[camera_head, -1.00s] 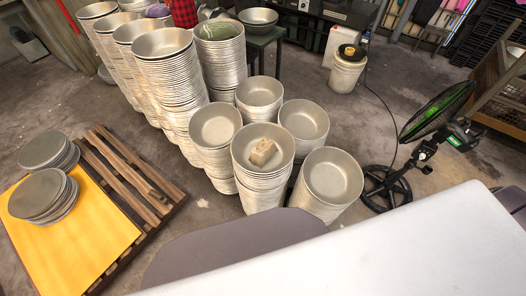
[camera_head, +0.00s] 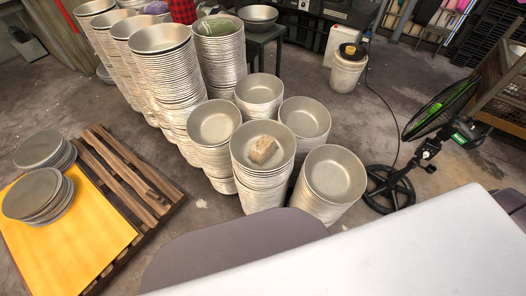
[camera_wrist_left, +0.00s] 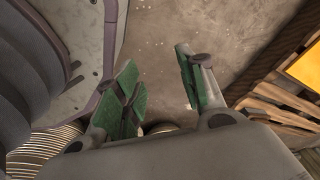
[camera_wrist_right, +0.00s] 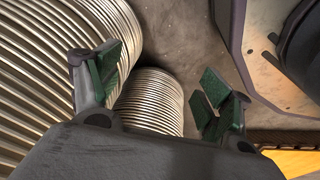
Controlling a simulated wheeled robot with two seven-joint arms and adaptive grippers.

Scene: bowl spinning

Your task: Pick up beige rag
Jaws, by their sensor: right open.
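The beige rag (camera_head: 262,150) lies crumpled in the top bowl of a front stack of metal bowls (camera_head: 262,185) in the head view. Neither gripper shows in the head view. In the left wrist view my left gripper (camera_wrist_left: 160,85) has its green-padded fingers apart, with floor between them and nothing held. In the right wrist view my right gripper (camera_wrist_right: 160,80) is open and empty, with stacked bowls (camera_wrist_right: 150,100) behind and beside its fingers. The rag is not visible in either wrist view.
Taller bowl stacks (camera_head: 165,75) stand behind and left of the rag's stack. Another stack (camera_head: 335,175) stands close on its right. A black fan (camera_head: 435,110) stands further right. A wooden pallet (camera_head: 125,175) with a yellow sheet (camera_head: 75,240) and lids lies left. Bare floor lies between.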

